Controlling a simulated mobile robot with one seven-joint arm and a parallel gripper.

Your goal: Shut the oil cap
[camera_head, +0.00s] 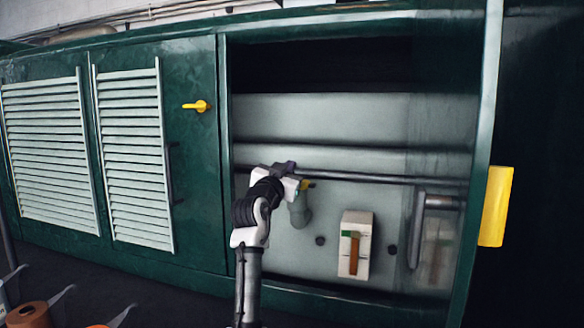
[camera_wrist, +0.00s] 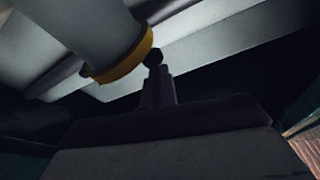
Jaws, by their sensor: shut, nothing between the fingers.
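A short pale grey-green pipe (camera_head: 300,212) stands inside the open compartment, with a small yellow part, apparently the oil cap (camera_head: 307,184), at its top. In the wrist view the pale pipe (camera_wrist: 80,25) comes in from the upper left and ends in a yellow ring (camera_wrist: 122,62). A small dark round knob (camera_wrist: 153,57) is at the ring's edge. My gripper (camera_head: 298,184) is right beside the yellow part, and its shut fingers (camera_wrist: 157,78) point at the knob, close to or touching it. My gripper hides part of the cap, and I cannot tell how far the cap is open.
A horizontal dark rail (camera_head: 400,180) crosses the compartment at about gripper height. A white box with an orange-brown handle (camera_head: 354,250) is to the right. A green louvred door with a yellow latch (camera_head: 197,106) is left, and a yellow plate (camera_head: 495,206) is on the right edge.

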